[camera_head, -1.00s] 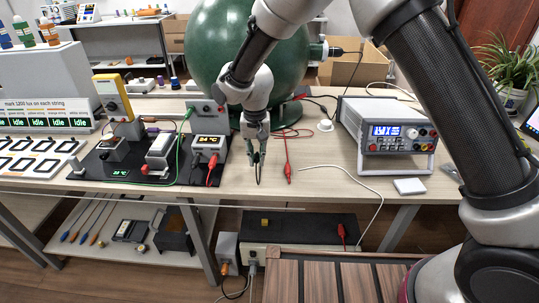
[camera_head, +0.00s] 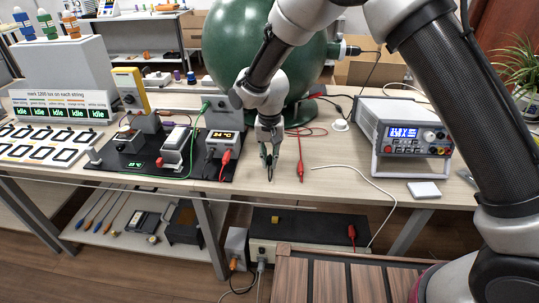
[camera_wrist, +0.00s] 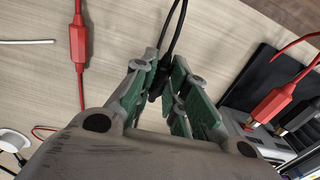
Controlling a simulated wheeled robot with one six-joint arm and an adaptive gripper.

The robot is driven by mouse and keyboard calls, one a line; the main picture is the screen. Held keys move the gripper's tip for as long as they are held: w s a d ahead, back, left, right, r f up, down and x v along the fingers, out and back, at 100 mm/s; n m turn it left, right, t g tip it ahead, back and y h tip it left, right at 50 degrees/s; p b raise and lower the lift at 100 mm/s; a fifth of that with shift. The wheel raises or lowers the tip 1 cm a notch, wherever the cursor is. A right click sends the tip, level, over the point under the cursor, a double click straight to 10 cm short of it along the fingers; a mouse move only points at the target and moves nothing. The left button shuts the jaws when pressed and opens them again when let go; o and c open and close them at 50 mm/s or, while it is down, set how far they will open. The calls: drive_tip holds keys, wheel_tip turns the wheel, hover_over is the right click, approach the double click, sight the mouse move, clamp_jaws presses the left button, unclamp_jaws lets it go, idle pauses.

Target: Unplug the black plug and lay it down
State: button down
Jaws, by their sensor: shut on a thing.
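My gripper (camera_head: 269,172) is shut on the black plug, which shows between the fingertips in the wrist view (camera_wrist: 159,84). A thin black cable (camera_wrist: 176,28) runs from the plug to the top edge of that view. In the head view the plug is a small dark shape (camera_head: 269,177) under the fingers, in front of bare bench top. It is apart from the black board and its instruments. Whether its tip touches the bench is hard to tell.
A black board (camera_head: 140,169) with instruments, a small display box (camera_head: 222,138) and a red plug (camera_head: 225,160) lies left. A red lead (camera_head: 300,170) lies close on the right. The power supply (camera_head: 405,128) stands further right. Bare bench top (camera_head: 330,180) lies between. A green sphere (camera_head: 262,50) is behind.

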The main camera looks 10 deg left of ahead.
drive_tip(key=shift+f, duration=1.05)
drive_tip(key=c, duration=1.3)
unclamp_jaws()
drive_tip(key=shift+c, duration=0.2)
drive_tip(key=shift+r, duration=1.5)
wheel_tip(320, 180, up, 12)
